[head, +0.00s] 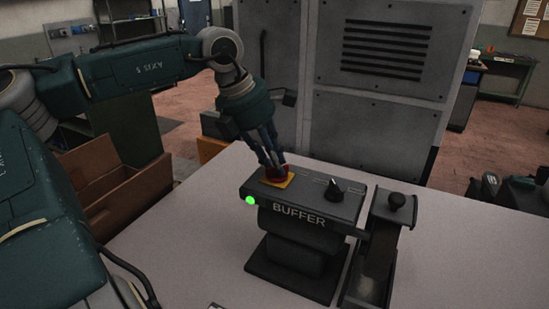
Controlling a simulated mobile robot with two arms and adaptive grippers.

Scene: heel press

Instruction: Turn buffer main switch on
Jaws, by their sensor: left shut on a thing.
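The dark buffer control box (300,215), lettered BUFFER, stands on a pedestal on the pale table. On its top left sits a red rotary switch (277,171) on a yellow plate (278,181). My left gripper (273,163) reaches down from above with its fingers shut around the red switch and partly hides it. A green lamp (250,200) glows on the box's front left corner. A black selector knob (334,189) sits on the top right. Dark parts at the right edge may be my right gripper (490,185); its fingers are unclear.
A large grey cabinet (375,90) stands behind the table (190,240). A brown carton (105,185) is at left. The table's left front is clear.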

